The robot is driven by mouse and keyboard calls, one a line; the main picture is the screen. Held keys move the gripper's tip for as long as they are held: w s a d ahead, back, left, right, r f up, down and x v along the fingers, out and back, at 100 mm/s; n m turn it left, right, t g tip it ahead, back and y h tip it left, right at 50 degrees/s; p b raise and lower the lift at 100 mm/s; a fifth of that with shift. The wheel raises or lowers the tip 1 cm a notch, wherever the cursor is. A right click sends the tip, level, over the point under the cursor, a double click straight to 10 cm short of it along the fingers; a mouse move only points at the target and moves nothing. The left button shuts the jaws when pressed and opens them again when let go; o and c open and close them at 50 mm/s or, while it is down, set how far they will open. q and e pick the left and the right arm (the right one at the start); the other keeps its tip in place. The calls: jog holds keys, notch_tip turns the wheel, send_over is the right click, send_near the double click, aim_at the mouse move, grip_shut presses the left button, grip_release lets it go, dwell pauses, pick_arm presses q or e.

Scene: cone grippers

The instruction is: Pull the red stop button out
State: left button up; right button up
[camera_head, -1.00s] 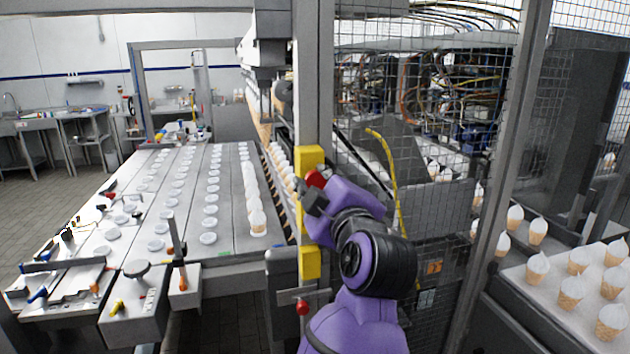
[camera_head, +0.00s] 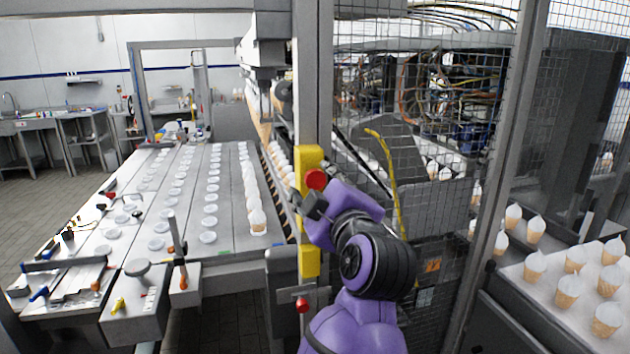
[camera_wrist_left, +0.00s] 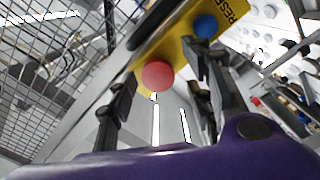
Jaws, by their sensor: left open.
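The red stop button (camera_head: 316,179) sticks out from a yellow panel (camera_head: 311,262) on the grey post. In the left wrist view the round red button (camera_wrist_left: 157,76) shows beyond and between the fingers, nearer the left one, with a blue button (camera_wrist_left: 205,26) beside it on the panel. My left gripper (camera_head: 308,206) is just below the red button in the head view, partly hidden by my purple wrist. In the wrist view my left gripper (camera_wrist_left: 160,92) has its fingers apart, with nothing between them that I can see held. My right gripper is not in view.
A grey post (camera_head: 313,90) carries the panel, with a wire mesh fence (camera_head: 440,90) to its right. A red knob (camera_head: 302,305) sits on a bracket lower down. A conveyor table (camera_head: 190,235) with white lids lies left.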

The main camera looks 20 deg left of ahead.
pick_arm(q)
jog(key=shift+s+r, duration=0.1)
jog(key=shift+r, duration=0.05)
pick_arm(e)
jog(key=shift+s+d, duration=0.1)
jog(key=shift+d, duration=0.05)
pick_arm(q)
jog(key=shift+p+v, duration=0.35)
jog(key=shift+v, duration=0.6)
jog(key=p+v, duration=0.1)
jog(key=v, duration=0.4)
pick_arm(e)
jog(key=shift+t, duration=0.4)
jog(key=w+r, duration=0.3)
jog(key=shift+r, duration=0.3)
